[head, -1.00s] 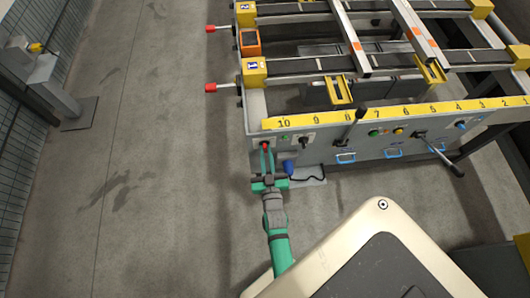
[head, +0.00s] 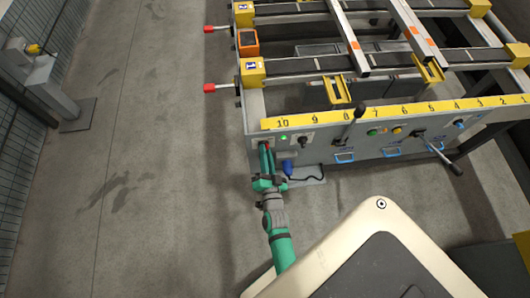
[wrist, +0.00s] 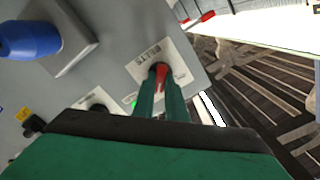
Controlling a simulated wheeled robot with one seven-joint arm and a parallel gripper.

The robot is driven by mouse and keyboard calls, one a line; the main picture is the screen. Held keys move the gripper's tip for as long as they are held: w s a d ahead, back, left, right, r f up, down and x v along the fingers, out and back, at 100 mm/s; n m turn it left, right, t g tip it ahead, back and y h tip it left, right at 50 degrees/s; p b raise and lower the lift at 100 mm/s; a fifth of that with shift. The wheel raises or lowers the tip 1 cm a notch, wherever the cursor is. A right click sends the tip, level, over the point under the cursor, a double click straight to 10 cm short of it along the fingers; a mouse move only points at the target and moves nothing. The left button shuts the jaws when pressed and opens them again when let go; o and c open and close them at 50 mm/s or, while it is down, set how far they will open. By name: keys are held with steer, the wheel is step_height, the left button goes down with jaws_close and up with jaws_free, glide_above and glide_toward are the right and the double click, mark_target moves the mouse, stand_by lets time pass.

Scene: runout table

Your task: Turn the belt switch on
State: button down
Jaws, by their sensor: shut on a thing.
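The belt switch (wrist: 161,71) is a red handle on a white plate lettered BELTS (wrist: 143,64), on the grey front panel. My gripper (wrist: 163,85) is shut on the red handle, one green finger on each side. The fingers hide part of the handle, so its exact angle is hard to read. In the head view my gripper (head: 266,150) reaches the panel's left end, below the yellow number strip. A green lamp (head: 283,137) glows just right of the switch; it also shows in the wrist view (wrist: 134,102).
A black knob (head: 303,140) and a blue plug-like part (head: 288,167) are close right of my gripper. A black-knobbed lever (head: 358,112) juts out farther right. Red-tipped rods (head: 210,88) stick out at the table's left.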

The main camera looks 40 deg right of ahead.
steer(key=shift+a+f+m, duration=0.1)
steer(key=shift+a+m, duration=0.05)
steer(key=shift+m, duration=0.15)
stand_by(0.4)
steer(key=c, duration=1.8)
jaws_free()
steer(key=v, duration=1)
steer(key=shift+s, duration=0.35)
steer(key=shift+a, duration=0.15)
